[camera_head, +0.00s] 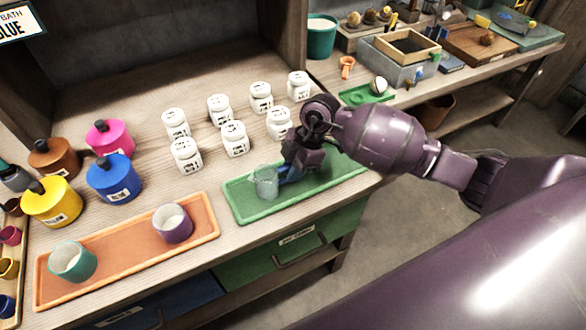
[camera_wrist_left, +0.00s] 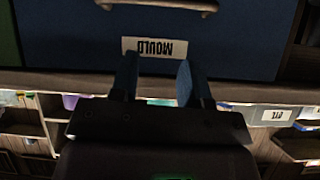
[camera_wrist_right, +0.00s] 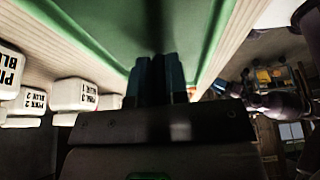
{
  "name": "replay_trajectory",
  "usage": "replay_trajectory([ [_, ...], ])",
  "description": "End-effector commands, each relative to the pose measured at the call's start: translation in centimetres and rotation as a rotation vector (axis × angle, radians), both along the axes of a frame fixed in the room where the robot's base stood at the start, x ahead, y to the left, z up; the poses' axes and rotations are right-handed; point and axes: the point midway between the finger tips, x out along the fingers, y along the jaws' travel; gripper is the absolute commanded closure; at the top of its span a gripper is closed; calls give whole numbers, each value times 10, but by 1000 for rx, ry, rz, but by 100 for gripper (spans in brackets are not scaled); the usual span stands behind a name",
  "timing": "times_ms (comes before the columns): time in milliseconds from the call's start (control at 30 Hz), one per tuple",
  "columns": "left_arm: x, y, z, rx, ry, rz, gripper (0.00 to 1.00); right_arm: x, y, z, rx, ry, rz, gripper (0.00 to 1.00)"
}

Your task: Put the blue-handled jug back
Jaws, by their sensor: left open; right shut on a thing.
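The clear jug (camera_head: 265,182) is upright at the left part of the green tray (camera_head: 240,207) in the head view. My right gripper (camera_head: 291,172) is at its right side, shut on its blue handle (camera_head: 287,175). The gripper hides part of the handle, and I cannot tell whether the jug's base touches the tray. In the right wrist view the blue fingers (camera_wrist_right: 159,80) are close together below the green tray; the jug does not show clearly there. My left gripper (camera_wrist_left: 156,80) is open and empty before a blue drawer front labelled MOULD (camera_wrist_left: 225,50).
Several white labelled jars (camera_head: 233,138) stand behind the green tray. An orange tray (camera_head: 120,252) at left holds a teal cup (camera_head: 72,262) and a purple cup (camera_head: 172,223). Pink (camera_head: 109,138), blue (camera_head: 113,177) and yellow (camera_head: 52,202) bottles stand further left. The green tray's right part is clear.

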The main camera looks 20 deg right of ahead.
Motion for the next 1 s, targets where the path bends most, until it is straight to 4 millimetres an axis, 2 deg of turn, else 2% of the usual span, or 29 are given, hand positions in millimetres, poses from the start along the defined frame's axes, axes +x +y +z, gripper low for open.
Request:
replay_trajectory([
  [133, 1, 0, 1, 0, -3, 0, 57, 0, 0, -1, 0, 0, 0, 100],
  [167, 1, 0, 1, 1, -2, -1, 57, 0, 0, -1, 0, 0, 0, 81],
  [300, 1, 0, -1, 1, 1, 0, 57, 0, 0, -1, 0, 0, 0, 60],
  [667, -1, 0, -4, 1, 9, 0, 57, 0, -1, 4, 0, -1, 0, 60],
  [767, 0, 0, 0, 1, 4, 0, 57, 1, -5, 14, 0, -2, 0, 60],
  [1000, 2, 1, 9, 1, -7, 1, 57, 1, -23, 57, -2, -5, 0, 60],
])
